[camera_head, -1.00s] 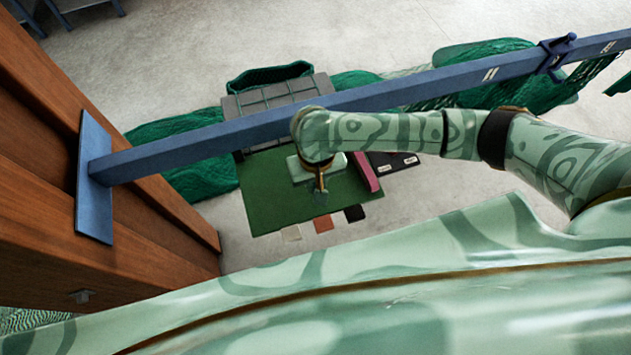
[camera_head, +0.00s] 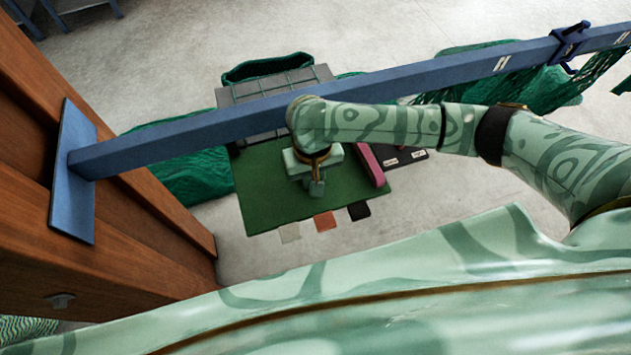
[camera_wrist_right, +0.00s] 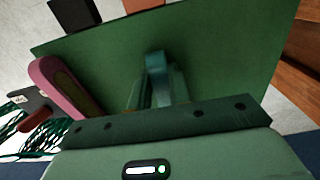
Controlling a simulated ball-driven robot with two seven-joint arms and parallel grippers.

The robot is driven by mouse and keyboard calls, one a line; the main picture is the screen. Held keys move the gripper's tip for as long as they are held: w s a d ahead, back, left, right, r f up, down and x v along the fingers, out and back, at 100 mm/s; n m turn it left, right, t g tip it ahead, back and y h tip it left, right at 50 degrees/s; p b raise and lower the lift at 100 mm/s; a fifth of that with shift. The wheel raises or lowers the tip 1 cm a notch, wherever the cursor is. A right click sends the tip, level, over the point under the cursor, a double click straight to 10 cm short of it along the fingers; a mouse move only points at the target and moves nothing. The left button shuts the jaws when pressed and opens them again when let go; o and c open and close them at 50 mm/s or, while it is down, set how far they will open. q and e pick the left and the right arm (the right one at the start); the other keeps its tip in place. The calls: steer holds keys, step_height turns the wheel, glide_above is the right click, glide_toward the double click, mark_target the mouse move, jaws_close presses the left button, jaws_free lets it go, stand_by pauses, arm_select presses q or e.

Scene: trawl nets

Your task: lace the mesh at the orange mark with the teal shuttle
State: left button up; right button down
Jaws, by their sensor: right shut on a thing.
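My right gripper (camera_head: 316,176) comes in from the right over a green mat (camera_head: 262,190). It is shut on a teal block-like piece, apparently the teal shuttle (camera_head: 317,188). In the right wrist view the teal piece (camera_wrist_right: 156,66) stands between the fingers (camera_wrist_right: 160,95), above the green mat (camera_wrist_right: 105,55); its lower part is hidden by the gripper. Dark green netting (camera_head: 195,180) lies left of the mat, and more netting hangs at the upper right (camera_head: 545,88). I cannot make out an orange mark on the mesh. My left gripper is not in view.
A blue beam (camera_head: 230,125) crosses above the mat from a wooden post (camera_head: 100,235), with a blue clamp (camera_head: 568,45). A grey gridded tray (camera_head: 270,88) lies behind it. A pink piece (camera_head: 370,165) lies at the mat's right edge, and an orange-brown swatch (camera_head: 324,221) at its front.

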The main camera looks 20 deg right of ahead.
steer(key=w, duration=0.3)
steer(key=shift+w, duration=0.25)
steer(key=shift+w+a, duration=0.15)
steer(key=shift+w, duration=2.15)
steer(key=c, duration=1.2)
jaws_free()
step_height(320, 180, up, 16)
steer(key=p, duration=0.4)
steer(key=shift+r, duration=0.15)
